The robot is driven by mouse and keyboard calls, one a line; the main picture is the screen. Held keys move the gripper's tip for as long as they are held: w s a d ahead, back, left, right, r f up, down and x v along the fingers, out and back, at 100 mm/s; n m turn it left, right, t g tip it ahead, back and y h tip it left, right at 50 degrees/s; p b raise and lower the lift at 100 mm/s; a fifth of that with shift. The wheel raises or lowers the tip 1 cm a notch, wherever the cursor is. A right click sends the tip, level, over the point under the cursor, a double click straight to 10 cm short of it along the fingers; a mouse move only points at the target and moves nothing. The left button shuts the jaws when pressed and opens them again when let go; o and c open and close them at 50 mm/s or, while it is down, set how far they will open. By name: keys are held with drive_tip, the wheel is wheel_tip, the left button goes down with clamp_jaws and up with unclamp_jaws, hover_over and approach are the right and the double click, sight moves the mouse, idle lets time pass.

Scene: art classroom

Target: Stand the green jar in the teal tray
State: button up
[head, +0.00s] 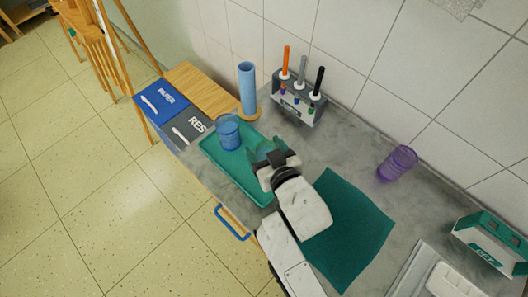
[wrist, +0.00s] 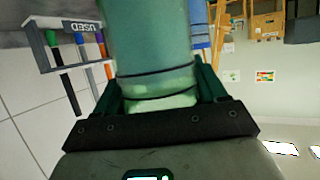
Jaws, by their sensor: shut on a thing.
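The green jar (wrist: 148,40) is see-through and fills the upper middle of the wrist view, between my gripper's fingers (wrist: 157,80). In the head view my gripper (head: 266,152) is shut on it, and only part of the green jar (head: 254,145) shows past the fingers. A blue see-through jar (head: 228,132) stands in the tray's far left part.
A rack (head: 297,105) with markers stands by the wall, next to a light blue cylinder (head: 247,86). Blue and grey labelled bins (head: 163,101) are left of the tray. A dark green mat (head: 345,230) and purple jar (head: 398,162) are right. A green-and-grey box (head: 488,245) stands far right.

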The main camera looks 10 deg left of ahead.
sight(263, 154)
drive_tip(key=shift+w+a+f, duration=0.1)
drive_tip(key=shift+w+f, duration=0.05)
drive_tip(key=shift+w, duration=0.05)
drive_tip(key=shift+w+f, duration=0.15)
drive_tip(key=shift+f, duration=1.65)
drive_tip(key=shift+f, duration=0.15)
drive_tip(key=o, duration=1)
drive_tip(key=shift+r, duration=0.2)
drive_tip(key=b+v, duration=0.1)
drive_tip(key=v, duration=1.1)
drive_tip(key=shift+f, duration=0.1)
